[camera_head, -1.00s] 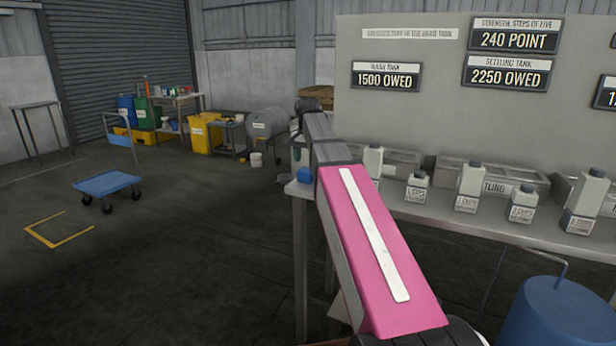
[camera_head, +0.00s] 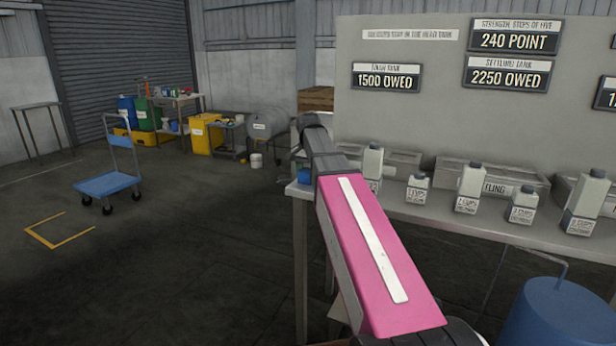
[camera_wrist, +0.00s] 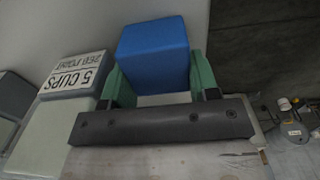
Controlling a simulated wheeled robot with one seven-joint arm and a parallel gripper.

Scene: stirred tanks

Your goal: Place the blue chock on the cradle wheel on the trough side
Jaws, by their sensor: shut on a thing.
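The blue chock (camera_wrist: 153,55) is a plain block between the green fingers of my gripper (camera_wrist: 156,72) in the wrist view. The gripper is shut on it. In the head view the chock (camera_head: 304,175) shows at the near left corner of the long bench (camera_head: 420,213), beside my arm. My arm hides most of the gripper there. Whether the chock still touches the bench top is hard to tell. A grey drum (camera_head: 266,123) lies on its side at the back, perhaps on the cradle. Its wheels and the trough side are too small to make out.
Several white jugs stand along the bench; one labelled 5 CUPS (camera_wrist: 72,78) is close left of the gripper in the wrist view. A blue cart (camera_head: 107,185) stands on the left floor. A blue tank (camera_head: 560,312) is at front right. The floor left of the bench is open.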

